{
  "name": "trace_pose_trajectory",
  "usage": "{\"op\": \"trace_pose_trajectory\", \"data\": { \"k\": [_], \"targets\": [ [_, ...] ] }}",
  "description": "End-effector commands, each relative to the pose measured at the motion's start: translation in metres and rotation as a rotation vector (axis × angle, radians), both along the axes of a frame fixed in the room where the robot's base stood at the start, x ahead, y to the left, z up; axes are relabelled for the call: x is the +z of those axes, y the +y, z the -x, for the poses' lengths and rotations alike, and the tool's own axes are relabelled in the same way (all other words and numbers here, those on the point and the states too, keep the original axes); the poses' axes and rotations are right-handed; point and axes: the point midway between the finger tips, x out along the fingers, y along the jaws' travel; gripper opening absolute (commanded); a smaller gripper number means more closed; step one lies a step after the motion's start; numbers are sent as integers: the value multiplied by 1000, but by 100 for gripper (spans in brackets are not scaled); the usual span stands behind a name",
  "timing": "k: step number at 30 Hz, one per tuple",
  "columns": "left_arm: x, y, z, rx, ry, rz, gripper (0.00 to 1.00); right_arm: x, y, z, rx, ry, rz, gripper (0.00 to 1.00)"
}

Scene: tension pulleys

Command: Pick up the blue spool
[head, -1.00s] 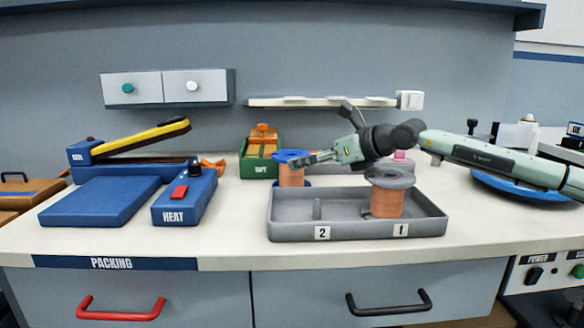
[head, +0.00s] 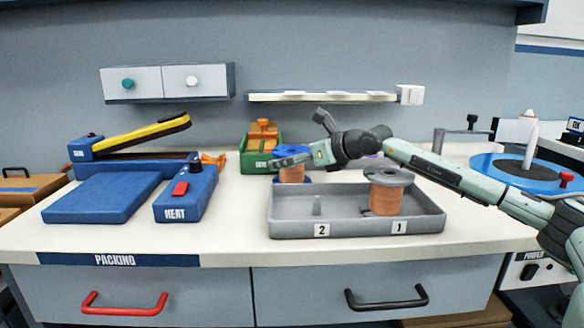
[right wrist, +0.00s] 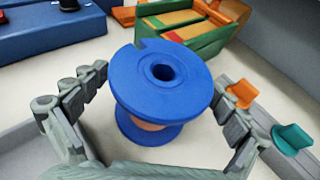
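The blue spool (right wrist: 145,85) stands upright on the bench in the right wrist view, with blue flanges and copper-coloured winding between them. A grey spool (head: 387,192) stands in the tray's compartment 1. Compartment 2 holds only a bare peg. My left gripper is not in view.
A green box (head: 258,165) with orange parts stands just behind the blue spool. Orange (right wrist: 242,94) and teal (right wrist: 292,138) pieces lie close to one finger. The blue heat sealer (head: 120,185) stands at the left, and a blue turntable (head: 490,168) at the right.

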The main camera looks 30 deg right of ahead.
Motion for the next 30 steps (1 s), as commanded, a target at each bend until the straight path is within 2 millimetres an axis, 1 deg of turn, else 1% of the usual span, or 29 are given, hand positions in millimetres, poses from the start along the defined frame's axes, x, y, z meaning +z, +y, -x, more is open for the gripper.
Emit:
{"op": "trace_pose_trajectory", "data": {
  "k": [1, 2, 15, 17, 18, 26, 30],
  "targets": [
    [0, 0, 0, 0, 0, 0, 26, 0, 0, 0, 0, 0, 0, 88],
    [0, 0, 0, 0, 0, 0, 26, 0, 0, 0, 0, 0, 0, 84],
    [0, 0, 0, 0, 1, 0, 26, 0, 0, 0, 0, 0, 0, 29],
    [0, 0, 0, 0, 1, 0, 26, 0, 0, 0, 0, 0, 0, 23],
    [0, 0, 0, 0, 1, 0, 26, 4, 0, 0, -1, -8, -1, 23],
    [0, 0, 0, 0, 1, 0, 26, 6, 0, 0, -1, -8, -1, 22],
    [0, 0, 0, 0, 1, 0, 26, 15, 0, 0, 0, -10, -1, 22]
  ]
}}
